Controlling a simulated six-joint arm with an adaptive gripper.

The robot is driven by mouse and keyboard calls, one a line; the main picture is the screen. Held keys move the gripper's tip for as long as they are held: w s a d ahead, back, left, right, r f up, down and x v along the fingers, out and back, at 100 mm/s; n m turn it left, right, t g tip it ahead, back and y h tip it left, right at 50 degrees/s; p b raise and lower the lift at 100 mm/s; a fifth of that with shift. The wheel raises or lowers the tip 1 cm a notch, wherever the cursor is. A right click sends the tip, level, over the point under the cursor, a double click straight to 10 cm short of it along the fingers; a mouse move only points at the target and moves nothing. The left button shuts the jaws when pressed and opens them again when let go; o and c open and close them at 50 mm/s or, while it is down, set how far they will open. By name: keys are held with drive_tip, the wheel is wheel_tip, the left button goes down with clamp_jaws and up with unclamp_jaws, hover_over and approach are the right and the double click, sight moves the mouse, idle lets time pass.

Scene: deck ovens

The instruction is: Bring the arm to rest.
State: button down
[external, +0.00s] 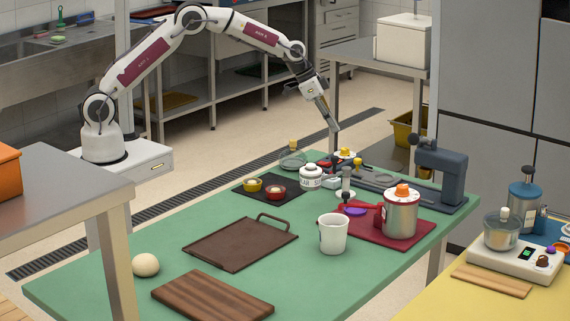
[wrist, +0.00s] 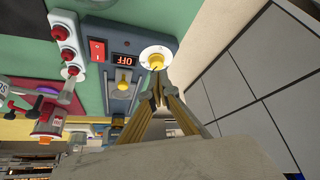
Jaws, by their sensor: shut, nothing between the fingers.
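My gripper (external: 335,127) hangs at the end of my raised arm, above the far edge of the green table (external: 350,291) in the external view. Its fingers are shut with nothing between them. In the wrist view the closed fingertips of my gripper (wrist: 157,75) appear in front of a grey device with a yellow knob (wrist: 156,58), a red switch (wrist: 97,50) and a display reading OFF (wrist: 123,61). I cannot tell exactly how far the fingertips are from the knob; in the external view they look apart from it.
On the green table stand a white cup (external: 333,234), a red-and-silver canister (external: 401,214), a brown tray (external: 240,246), a wooden board (external: 212,296), a dough ball (external: 145,265) and a dark grey press (external: 444,172). Tall grey cabinets (external: 485,90) rise behind on the right.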

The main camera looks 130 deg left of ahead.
idle(0.3)
drive_tip(key=s+d+r+m, duration=0.1)
drive_tip(key=d+r, duration=0.5)
drive_tip(key=d, duration=0.5)
drive_tip(key=s+d+r+m+h, duration=0.1)
drive_tip(key=d+r, duration=0.5)
drive_tip(key=d, duration=0.4)
drive_tip(key=s+d+r+m, duration=0.1)
drive_tip(key=s+d+r, duration=0.1)
drive_tip(key=d+r, duration=0.65)
drive_tip(key=s+d+m+h, duration=0.1)
drive_tip(key=s+d, duration=0.5)
drive_tip(key=d, duration=0.2)
drive_tip(key=s+d+m, duration=0.1)
drive_tip(key=s+d, duration=0.4)
drive_tip(key=d, duration=0.3)
drive_tip(key=s+d+f, duration=0.2)
drive_tip(key=s+d, duration=0.1)
drive_tip(key=s, duration=0.4)
drive_tip(key=s+d+f+m, duration=0.1)
drive_tip(key=s+d+f, duration=0.1)
drive_tip(key=s+d, duration=0.2)
drive_tip(key=shift+s+d+f+t+h, duration=0.3)
drive_tip(key=shift+s+h, duration=0.1)
drive_tip(key=shift+s, duration=1.1)
drive_tip(key=shift+a, duration=0.15)
